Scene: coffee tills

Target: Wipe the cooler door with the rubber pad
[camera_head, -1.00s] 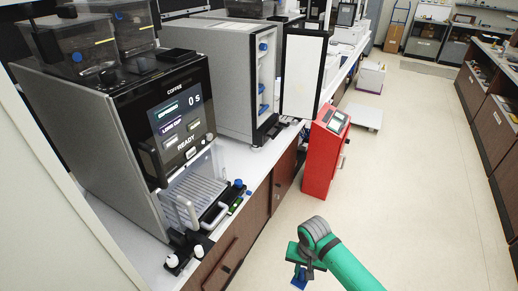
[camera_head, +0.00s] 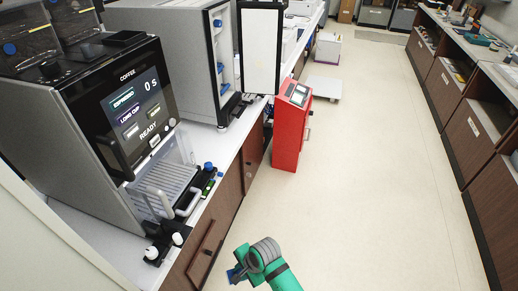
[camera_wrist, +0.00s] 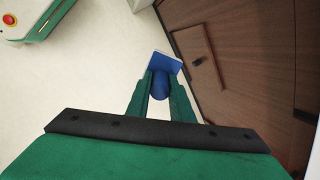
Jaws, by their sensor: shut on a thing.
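My gripper (camera_wrist: 160,88) is shut on a blue rubber pad (camera_wrist: 165,62): its blue grip sits between the green fingers and its flat plate faces away. The pad's blue edge also shows in the head view (camera_head: 236,274), low in the picture, beside the brown counter front. The cooler (camera_head: 172,62) is the grey box on the counter behind the coffee machine. Its door (camera_head: 262,48), a white panel in a black frame, stands swung open over the aisle. My gripper is well short of the door, lower and nearer to me. The pad touches nothing else that I can see.
The coffee machine (camera_head: 140,100) stands on the near counter. A red floor cabinet (camera_head: 288,130) stands below the cooler door. A brown cupboard front (camera_wrist: 200,60) is close on the right in the wrist view. The pale aisle floor (camera_head: 365,180) is open.

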